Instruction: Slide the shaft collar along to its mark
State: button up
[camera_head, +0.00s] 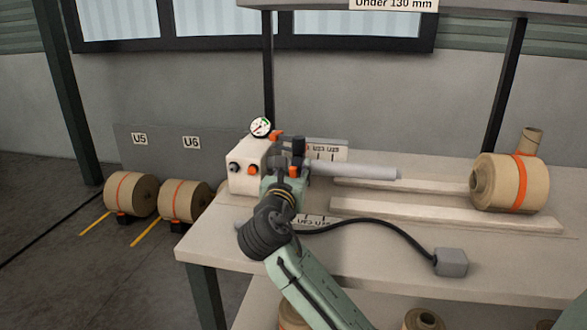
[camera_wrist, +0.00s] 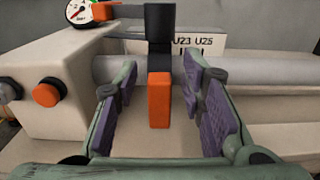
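The grey shaft (camera_head: 355,171) runs level to the right from a white housing (camera_head: 246,168); it also shows in the wrist view (camera_wrist: 125,70). The black shaft collar (camera_wrist: 159,35) with an orange lower part (camera_wrist: 159,100) sits on the shaft. In the head view the collar (camera_head: 298,148) is partly hidden by my gripper (camera_head: 284,178). In the wrist view my gripper (camera_wrist: 158,85) is open, with one purple pad on each side of the orange part and gaps on both sides. A label reading U23 U25 (camera_wrist: 198,43) with dark tick lines stands behind the shaft, right of the collar.
The housing carries a dial gauge (camera_head: 260,127) and knobs. A large kraft roll (camera_head: 511,182) lies at the right of the bench (camera_head: 420,280). A black cable (camera_head: 375,222) runs to a grey box (camera_head: 451,262). Rolls U5 and U6 lie on the floor at left.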

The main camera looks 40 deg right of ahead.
jog(key=shift+c, duration=0.4)
grip_shut()
dwell(0.5)
